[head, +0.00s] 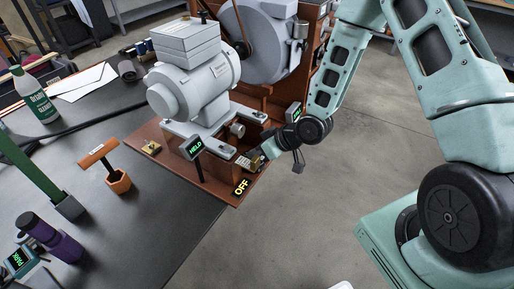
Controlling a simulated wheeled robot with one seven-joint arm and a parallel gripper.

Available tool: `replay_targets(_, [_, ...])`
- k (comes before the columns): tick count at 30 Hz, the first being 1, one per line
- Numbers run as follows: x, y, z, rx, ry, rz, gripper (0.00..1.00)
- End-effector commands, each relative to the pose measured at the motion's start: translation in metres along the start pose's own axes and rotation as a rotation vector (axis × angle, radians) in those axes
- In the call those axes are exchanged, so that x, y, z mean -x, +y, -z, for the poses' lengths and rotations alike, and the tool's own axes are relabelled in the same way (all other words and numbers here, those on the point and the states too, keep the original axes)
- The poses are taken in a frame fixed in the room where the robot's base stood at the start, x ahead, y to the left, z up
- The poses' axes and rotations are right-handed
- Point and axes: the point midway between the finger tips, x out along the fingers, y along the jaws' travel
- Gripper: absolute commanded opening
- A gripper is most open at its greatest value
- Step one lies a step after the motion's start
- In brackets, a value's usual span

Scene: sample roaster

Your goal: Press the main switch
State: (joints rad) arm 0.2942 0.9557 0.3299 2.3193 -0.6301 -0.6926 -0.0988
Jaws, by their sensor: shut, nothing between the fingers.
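The sample roaster (194,97), a grey motor-like drum on a reddish-brown base, stands on the dark table. A yellow "OFF" label (240,187) is at the base's front right corner. My gripper (245,162) is shut and empty, low over the base just behind this label. I cannot make out the main switch itself for certain; it may be hidden by the gripper. Whether the fingers touch anything is too small to tell. A small display reading "HELD" (195,147) stands on a post left of my gripper.
A small yellow part (151,147) sits on the base's left side. An orange holder (118,181), a purple bottle (55,239) and a green-white bottle (33,94) stand on the table at left. A second small display (293,113) is behind my gripper. Open floor lies right.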

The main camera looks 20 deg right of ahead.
Motion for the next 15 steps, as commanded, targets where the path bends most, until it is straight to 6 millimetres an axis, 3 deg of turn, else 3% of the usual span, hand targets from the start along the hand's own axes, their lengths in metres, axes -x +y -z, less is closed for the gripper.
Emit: replay_targets(15, [-0.0051, 0.0003, -0.0053, -0.001, -0.001, 0.0, 0.0])
